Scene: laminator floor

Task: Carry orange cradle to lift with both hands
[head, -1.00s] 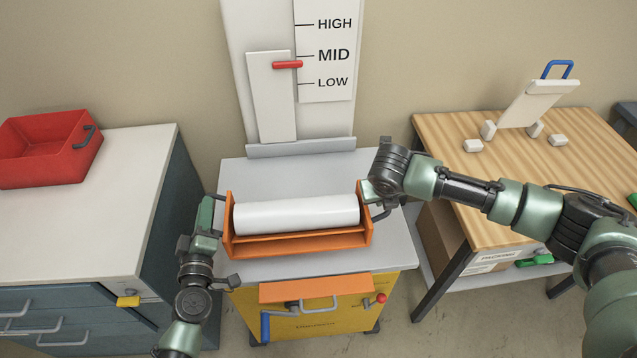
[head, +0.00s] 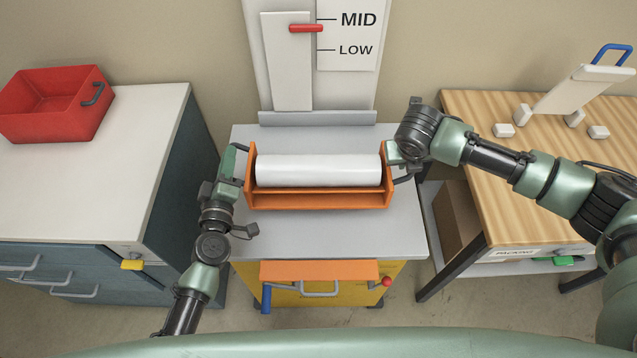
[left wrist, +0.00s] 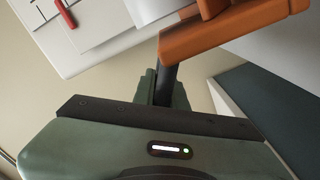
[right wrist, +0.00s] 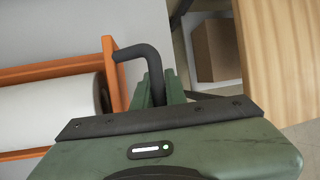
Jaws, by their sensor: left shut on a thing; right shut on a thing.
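The orange cradle (head: 322,200) holds a white roll (head: 318,170) and is over the grey top of the lift (head: 330,232). I cannot tell whether it touches that top. My left gripper (head: 240,152) is shut on the cradle's left handle, which shows as a dark bar in the left wrist view (left wrist: 165,84). My right gripper (head: 402,172) is shut on the right handle, a dark bent bar in the right wrist view (right wrist: 140,52). The cradle looks level.
The lift's back panel has a red pointer (head: 306,28) near MID. Its yellow front has a blue-handled crank (head: 267,298). A white-topped cabinet with a red bin (head: 55,104) stands left.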

